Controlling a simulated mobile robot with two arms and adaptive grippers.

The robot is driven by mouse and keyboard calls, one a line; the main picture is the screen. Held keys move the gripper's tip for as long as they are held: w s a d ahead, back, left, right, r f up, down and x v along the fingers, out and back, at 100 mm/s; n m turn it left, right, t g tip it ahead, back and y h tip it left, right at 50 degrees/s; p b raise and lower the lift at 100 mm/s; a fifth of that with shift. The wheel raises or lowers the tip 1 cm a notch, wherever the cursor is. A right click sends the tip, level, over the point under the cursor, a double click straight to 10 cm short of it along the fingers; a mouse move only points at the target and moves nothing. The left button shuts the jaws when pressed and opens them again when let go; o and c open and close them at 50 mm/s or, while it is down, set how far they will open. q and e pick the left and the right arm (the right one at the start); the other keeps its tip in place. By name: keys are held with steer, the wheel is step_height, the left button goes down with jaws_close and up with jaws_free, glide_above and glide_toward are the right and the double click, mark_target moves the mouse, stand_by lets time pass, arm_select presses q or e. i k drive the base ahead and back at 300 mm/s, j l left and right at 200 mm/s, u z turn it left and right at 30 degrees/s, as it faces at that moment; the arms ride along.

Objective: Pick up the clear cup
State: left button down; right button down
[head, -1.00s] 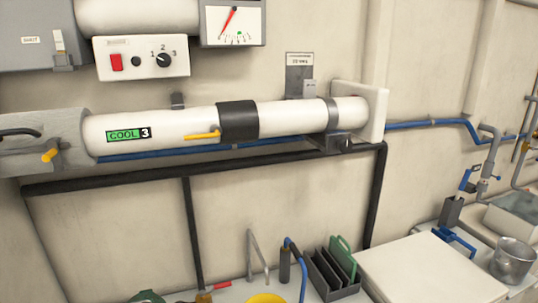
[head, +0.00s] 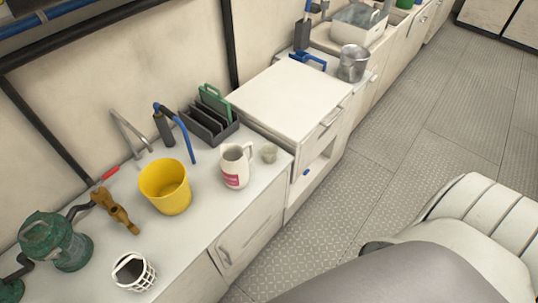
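A small, pale see-through cup (head: 269,153) stands upright on the counter (head: 205,220) near its front right corner. It is just right of a white jug (head: 236,166) with a red label. The cup looks like the clear cup, but it is small in the picture. Neither of my grippers is in view.
A yellow bucket (head: 165,187), a brass fitting (head: 115,211), a white basket-like holder (head: 134,272) and a green lantern-like device (head: 55,241) stand on the counter. A dark rack (head: 208,124) is behind the jug. A white cabinet (head: 290,100) adjoins on the right. Grey floor (head: 375,165) is open in front.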

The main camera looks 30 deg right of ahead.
mark_target(270, 150)
steer(key=l+u, duration=0.25)
steer(key=u, duration=0.2)
steer(key=l+u, duration=0.2)
steer(key=u, duration=0.2)
steer(key=l+u, duration=0.25)
steer(key=u, duration=0.2)
steer(key=k+l+u, duration=0.1)
steer(key=u, duration=0.35)
steer(key=l, duration=0.1)
